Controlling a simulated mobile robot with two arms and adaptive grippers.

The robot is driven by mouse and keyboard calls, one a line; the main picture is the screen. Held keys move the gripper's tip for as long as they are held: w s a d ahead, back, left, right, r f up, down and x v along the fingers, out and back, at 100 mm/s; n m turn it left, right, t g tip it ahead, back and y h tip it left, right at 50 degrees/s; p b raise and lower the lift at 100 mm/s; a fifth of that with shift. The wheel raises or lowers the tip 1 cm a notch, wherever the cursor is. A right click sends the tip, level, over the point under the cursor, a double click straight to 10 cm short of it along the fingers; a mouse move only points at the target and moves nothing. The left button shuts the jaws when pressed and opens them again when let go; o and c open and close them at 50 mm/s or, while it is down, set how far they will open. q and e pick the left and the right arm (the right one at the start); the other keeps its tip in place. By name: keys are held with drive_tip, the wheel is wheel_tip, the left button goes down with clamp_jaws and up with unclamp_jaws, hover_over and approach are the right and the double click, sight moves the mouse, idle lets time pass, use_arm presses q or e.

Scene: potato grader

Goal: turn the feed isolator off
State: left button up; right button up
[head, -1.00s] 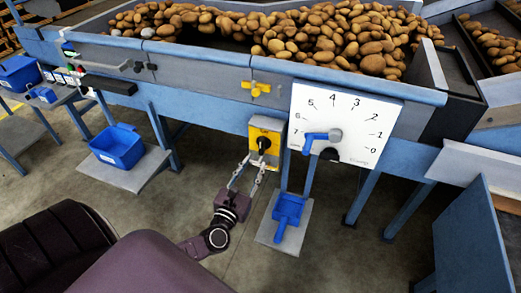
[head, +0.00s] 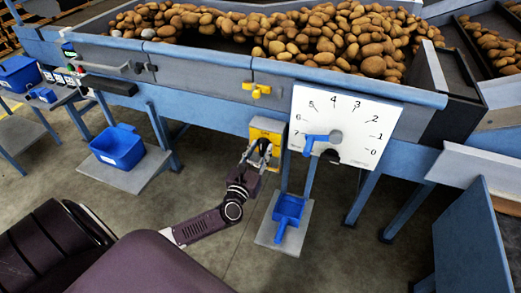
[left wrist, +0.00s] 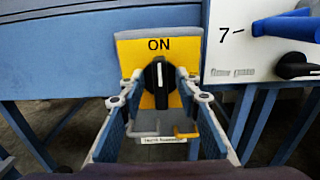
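The feed isolator is a yellow plate (head: 264,126) on the machine's blue frame, with a black rotary knob mostly hidden by my gripper in the head view. In the left wrist view the black knob (left wrist: 159,82) stands upright, its white mark pointing up at the word ON on the yellow plate (left wrist: 187,45). My left gripper (head: 260,153) is in front of the plate. In the left wrist view its fingers (left wrist: 159,88) are open, one on each side of the knob, with no clear grip on it. My right gripper is out of view.
A white dial board (head: 360,107) with a blue lever (head: 318,139) is close to the right of the isolator. A yellow valve handle (head: 257,88) is above. Potatoes (head: 320,40) fill the bed above.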

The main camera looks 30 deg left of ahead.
use_arm(q)
clamp_jaws()
drive_tip(key=shift+m, duration=0.4)
drive_tip(key=m, duration=0.2)
drive_tip(key=shift+d+m+p, duration=0.1)
drive_tip(key=shift+m+p, duration=0.2)
drive_tip(key=m, duration=0.3)
drive_tip(key=shift+d+m, duration=0.1)
drive_tip(key=shift+m, duration=0.3)
drive_tip(key=m, duration=0.2)
drive_tip(key=m+p, duration=0.1)
drive_tip(key=m, duration=0.2)
drive_tip(key=shift+d+f, duration=0.15)
drive_tip(key=shift+f, duration=0.05)
drive_tip(key=m+p, duration=0.1)
drive_tip(key=m, duration=0.4)
drive_tip(key=shift+w+f+m, duration=0.1)
drive_tip(key=shift+f+m, duration=0.05)
drive_tip(key=shift+m, duration=0.25)
